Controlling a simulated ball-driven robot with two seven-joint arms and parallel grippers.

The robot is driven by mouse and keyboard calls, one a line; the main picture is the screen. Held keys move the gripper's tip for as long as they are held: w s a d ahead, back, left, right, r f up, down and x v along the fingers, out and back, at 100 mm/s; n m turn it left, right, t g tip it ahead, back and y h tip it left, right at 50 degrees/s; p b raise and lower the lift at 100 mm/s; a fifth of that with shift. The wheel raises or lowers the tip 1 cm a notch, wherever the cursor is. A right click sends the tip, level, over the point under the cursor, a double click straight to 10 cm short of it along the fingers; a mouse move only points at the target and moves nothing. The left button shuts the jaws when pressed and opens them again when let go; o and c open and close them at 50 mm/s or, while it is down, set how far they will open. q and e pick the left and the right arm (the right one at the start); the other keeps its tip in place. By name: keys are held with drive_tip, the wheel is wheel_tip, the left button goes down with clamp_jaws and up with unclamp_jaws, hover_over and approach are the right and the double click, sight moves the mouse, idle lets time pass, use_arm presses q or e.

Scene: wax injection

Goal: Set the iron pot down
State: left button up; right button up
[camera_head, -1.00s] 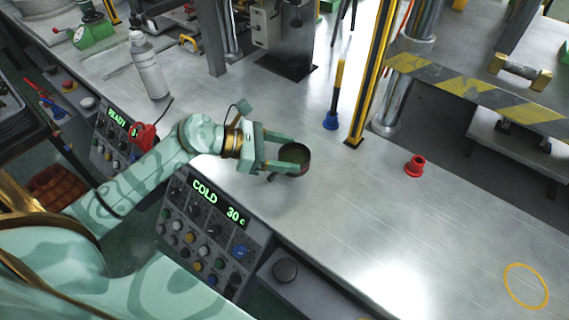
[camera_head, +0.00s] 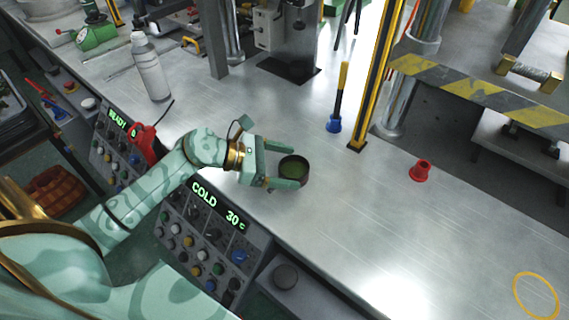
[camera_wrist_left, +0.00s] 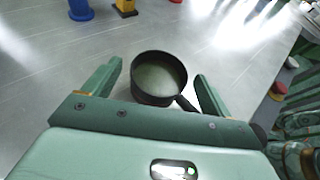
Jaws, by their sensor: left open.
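The iron pot (camera_head: 294,170) is a small dark round pot with a greenish inside. It stands upright on the metal worktop. In the left wrist view the pot (camera_wrist_left: 158,78) sits between the spread fingers, with its short handle pointing toward the lower right finger. My left gripper (camera_head: 279,168) is open around the pot, and gaps show on both sides of the pot in the left wrist view (camera_wrist_left: 160,90). My right gripper is not in view.
A red cup-like piece (camera_head: 421,171) and a blue-based tool (camera_head: 335,122) stand farther right. A yellow ring (camera_head: 536,295) marks the worktop at lower right. Control panels (camera_head: 213,235) line the front edge. A white bottle (camera_head: 150,68) stands at back left.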

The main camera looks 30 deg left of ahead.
use_arm(q)
drive_tip(key=shift+r, duration=0.15)
drive_tip(key=p+v, duration=0.1)
drive_tip(key=v, duration=1.1)
drive_tip(key=shift+p, duration=0.35)
